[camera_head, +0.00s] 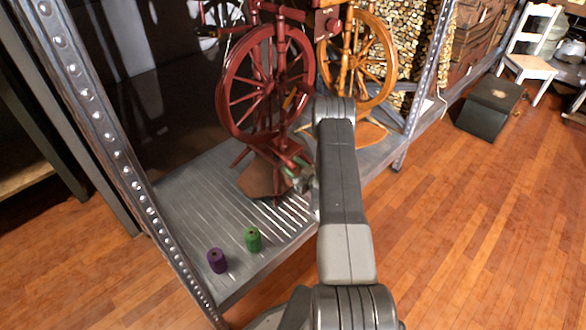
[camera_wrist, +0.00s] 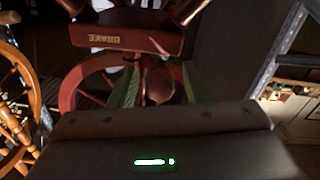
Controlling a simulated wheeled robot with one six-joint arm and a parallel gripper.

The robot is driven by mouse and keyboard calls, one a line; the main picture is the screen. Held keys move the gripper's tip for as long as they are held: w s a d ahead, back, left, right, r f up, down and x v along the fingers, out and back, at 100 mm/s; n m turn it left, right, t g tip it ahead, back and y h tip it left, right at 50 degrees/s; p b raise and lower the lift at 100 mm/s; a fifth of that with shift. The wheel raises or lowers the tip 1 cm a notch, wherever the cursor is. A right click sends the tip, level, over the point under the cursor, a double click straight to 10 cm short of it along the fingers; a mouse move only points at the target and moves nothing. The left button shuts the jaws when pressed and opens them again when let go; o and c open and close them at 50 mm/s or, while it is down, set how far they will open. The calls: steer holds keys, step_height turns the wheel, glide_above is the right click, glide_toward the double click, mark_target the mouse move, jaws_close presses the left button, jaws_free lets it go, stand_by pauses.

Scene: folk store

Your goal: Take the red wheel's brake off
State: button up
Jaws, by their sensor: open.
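The red spinning wheel (camera_head: 268,88) stands on the grey metal shelf, with its spokes and treadle base in view. My gripper (camera_wrist: 160,80) is open, with one green finger on each side of a rounded reddish-brown piece (camera_wrist: 158,88). I cannot tell whether the fingers touch it, or whether it is the brake. In the head view, my gripper (camera_head: 297,172) is low at the wheel's front, partly hidden by my arm.
An orange-brown spinning wheel (camera_head: 362,65) stands just right of the red one. A purple spool (camera_head: 217,260) and a green spool (camera_head: 253,239) stand on the shelf (camera_head: 185,205) near its front. Metal posts (camera_head: 95,110) frame the shelf.

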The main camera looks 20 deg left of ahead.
mark_target(293, 164)
steer(key=shift+a, duration=0.1)
jaws_close()
steer(key=shift+r, duration=0.15)
steer(key=shift+r+g+h+p, duration=0.6)
steer(key=shift+r+h+p, duration=0.55)
steer(key=shift+h, duration=0.25)
steer(key=shift+r+g+h+p, duration=0.5)
steer(key=shift+r+h+p, duration=0.2)
steer(key=shift+h, duration=0.2)
steer(key=shift+w+a+r+h+p, duration=0.1)
steer(key=shift+a+r+h+p, duration=0.1)
steer(key=shift+r+h+p, duration=0.25)
steer(key=shift+f+g+h, duration=0.1)
steer(key=shift+g+h, duration=0.15)
steer(key=shift+g, duration=0.05)
jaws_free()
